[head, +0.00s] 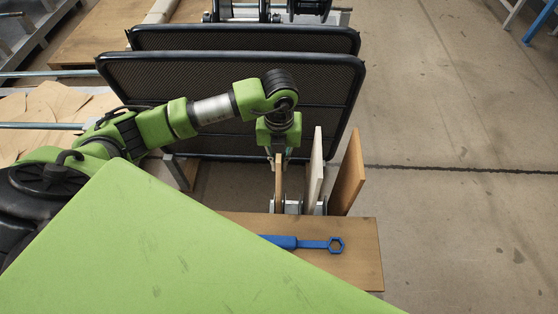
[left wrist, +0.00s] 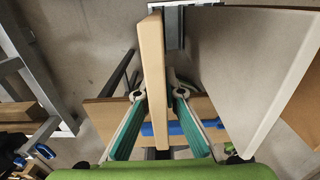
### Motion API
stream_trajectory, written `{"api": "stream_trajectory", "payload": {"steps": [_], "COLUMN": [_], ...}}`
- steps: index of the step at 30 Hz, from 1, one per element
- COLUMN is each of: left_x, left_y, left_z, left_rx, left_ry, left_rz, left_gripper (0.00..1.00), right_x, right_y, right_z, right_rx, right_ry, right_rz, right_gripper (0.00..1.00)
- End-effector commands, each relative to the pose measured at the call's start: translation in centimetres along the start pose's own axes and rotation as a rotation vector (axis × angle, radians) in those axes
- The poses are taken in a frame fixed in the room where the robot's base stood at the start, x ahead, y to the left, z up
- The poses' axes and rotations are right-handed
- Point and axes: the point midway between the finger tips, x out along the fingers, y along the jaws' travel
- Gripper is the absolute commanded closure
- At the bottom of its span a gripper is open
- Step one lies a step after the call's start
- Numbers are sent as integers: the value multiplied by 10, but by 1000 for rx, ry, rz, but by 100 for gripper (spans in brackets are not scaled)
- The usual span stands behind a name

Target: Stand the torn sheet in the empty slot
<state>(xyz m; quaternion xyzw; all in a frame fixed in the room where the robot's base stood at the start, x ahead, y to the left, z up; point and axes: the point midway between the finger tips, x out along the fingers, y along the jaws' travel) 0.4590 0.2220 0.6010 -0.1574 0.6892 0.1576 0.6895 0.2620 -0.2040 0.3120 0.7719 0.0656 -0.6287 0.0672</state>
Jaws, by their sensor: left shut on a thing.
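A thin tan sheet (head: 278,178) hangs upright below my left gripper (head: 279,154) in the head view. In the left wrist view the sheet (left wrist: 154,75) runs between the two teal fingers of the left gripper (left wrist: 159,95), which is shut on it. I cannot make out a torn edge. The sheet's lower end is at the left part of a small grey metal rack (head: 293,207); I cannot tell whether it is inside a slot. A pale sheet (head: 315,168) and a brown sheet (head: 348,176) stand to its right, slightly tilted. My right gripper is not in view.
A wooden board (head: 358,253) with a blue ring wrench (head: 318,244) on it lies just in front of the rack. Large black-framed mesh panels (head: 225,83) stand behind my left arm. The pale sheet (left wrist: 248,65) is close beside the gripper.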

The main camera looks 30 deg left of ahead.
Motion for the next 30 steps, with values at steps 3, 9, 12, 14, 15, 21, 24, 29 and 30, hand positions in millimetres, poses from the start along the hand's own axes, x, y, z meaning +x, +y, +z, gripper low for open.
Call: {"api": "stream_trajectory", "payload": {"steps": [3, 9, 12, 14, 15, 21, 24, 29, 30], "left_x": [1, 1, 1, 1, 0, -22, -45, -81, -88], "left_y": [0, 0, 0, 0, 0, 0, 0, 0, 0], "left_z": [0, 0, 0, 0, 0, 2, 2, 2, 2], "left_rx": [0, 0, 0, 0, 0, 1, 0, 1, -1], "left_ry": [0, 0, 0, 0, 0, -5, -6, -5, -4], "left_rz": [1, 1, 1, 1, 1, -2, -2, -3, -2], "left_gripper": [81, 74, 74, 74, 74, 74, 74, 74, 74], "right_x": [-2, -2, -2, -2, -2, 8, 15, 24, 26], "right_y": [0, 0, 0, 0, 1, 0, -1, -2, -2], "right_z": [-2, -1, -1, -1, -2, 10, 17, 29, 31], "right_rx": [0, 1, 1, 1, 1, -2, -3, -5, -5], "right_ry": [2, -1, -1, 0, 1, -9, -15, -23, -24], "right_rz": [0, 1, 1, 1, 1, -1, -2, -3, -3], "right_gripper": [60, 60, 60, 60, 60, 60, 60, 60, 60]}}
